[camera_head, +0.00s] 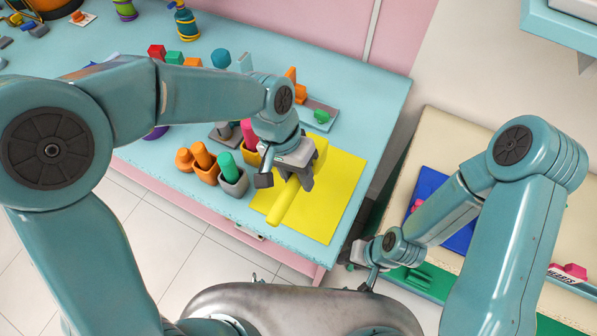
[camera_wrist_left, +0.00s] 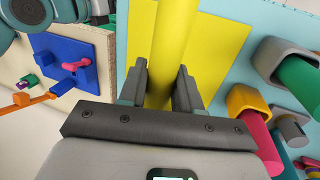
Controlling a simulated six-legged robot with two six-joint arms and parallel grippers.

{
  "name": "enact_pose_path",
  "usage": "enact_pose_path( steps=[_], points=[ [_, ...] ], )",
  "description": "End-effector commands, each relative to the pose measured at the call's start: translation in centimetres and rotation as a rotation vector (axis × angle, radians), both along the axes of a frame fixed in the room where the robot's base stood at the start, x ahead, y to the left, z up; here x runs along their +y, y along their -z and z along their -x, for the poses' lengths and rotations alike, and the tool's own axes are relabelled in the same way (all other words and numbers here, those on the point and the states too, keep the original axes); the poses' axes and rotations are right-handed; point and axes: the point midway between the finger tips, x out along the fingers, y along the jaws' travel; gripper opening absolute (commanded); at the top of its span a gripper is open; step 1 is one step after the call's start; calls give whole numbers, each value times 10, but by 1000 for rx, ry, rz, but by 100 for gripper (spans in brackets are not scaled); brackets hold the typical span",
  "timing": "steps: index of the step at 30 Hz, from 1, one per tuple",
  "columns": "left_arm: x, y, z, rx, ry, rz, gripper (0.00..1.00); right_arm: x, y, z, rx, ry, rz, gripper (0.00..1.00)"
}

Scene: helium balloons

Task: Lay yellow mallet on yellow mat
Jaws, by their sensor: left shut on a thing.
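The yellow mallet (camera_head: 282,205) is in my left gripper (camera_head: 297,180), over the yellow mat (camera_head: 341,190). Its handle slants toward the front edge of the table, and its upper part is partly hidden behind the gripper. In the left wrist view the yellow shaft (camera_wrist_left: 167,45) runs between the two grey fingers of the left gripper (camera_wrist_left: 160,90), with the mat (camera_wrist_left: 222,50) behind it. I cannot tell whether the mallet touches the mat. My right gripper (camera_head: 368,268) is low at the right, away from the mallet; its fingers are too small to read.
Cups with orange, green and pink pegs stand left of the mat, the grey cup with a green peg (camera_head: 233,178) closest. A grey tray (camera_head: 322,110) with a green piece lies behind. At right, a cream table (camera_head: 440,130) bears a blue board (camera_head: 432,185).

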Motion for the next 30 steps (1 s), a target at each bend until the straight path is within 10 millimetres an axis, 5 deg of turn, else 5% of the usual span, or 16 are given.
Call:
enact_pose_path(
  steps=[18,30],
  points=[
    [-1,68,-2,-1,-1,0,0,0,56,0,0,0,0,43],
    [-1,78,-2,-2,-2,1,0,0,63,0,0,0,0,43]
  ],
)
